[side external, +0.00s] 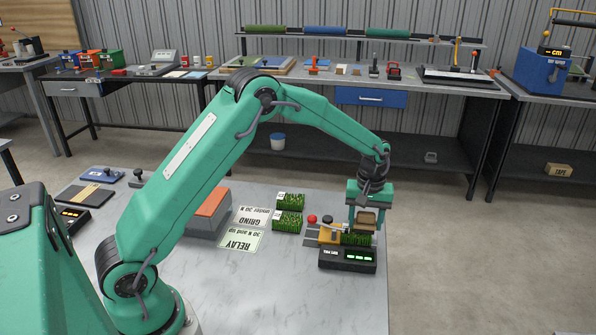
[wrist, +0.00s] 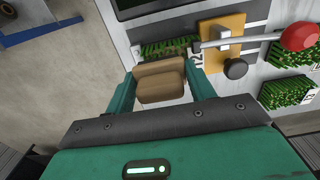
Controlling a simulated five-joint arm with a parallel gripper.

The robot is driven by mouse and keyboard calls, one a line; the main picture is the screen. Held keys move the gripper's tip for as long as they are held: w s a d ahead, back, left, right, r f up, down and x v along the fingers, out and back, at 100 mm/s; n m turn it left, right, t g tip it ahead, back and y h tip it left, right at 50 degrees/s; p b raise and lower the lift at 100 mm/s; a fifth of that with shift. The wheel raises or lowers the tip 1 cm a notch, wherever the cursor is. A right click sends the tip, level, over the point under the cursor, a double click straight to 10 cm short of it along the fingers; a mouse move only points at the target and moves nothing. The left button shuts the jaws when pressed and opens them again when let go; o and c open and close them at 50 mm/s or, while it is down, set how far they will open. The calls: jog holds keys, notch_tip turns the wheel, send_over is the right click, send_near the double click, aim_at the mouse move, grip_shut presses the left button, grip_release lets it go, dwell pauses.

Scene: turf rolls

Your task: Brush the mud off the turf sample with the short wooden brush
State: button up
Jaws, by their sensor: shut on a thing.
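My gripper (side external: 366,226) is shut on the short wooden brush (side external: 367,216), a tan block between the two green fingers. The brush also shows in the wrist view (wrist: 161,82). The turf sample (side external: 355,239), a green grassy block, sits on a black device with a lit green display (side external: 348,259), beside a yellow-orange clamp plate (side external: 328,235). The brush is right over or against the turf's edge; I cannot tell whether it touches. In the wrist view the turf (wrist: 170,48) is partly hidden behind the brush.
A lever with a red knob (wrist: 299,36) and a black knob (wrist: 235,68) stand beside the clamp plate. Two more turf blocks (side external: 288,221) (side external: 291,200) lie left of it. RELAY (side external: 242,240) and GRIND (side external: 252,216) cards lie further left. The front of the table is clear.

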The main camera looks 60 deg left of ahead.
jog(key=shift+w+d, duration=0.85)
jog(key=shift+d, duration=0.1)
jog(key=shift+w+r, duration=0.1)
jog(key=shift+r, duration=4)
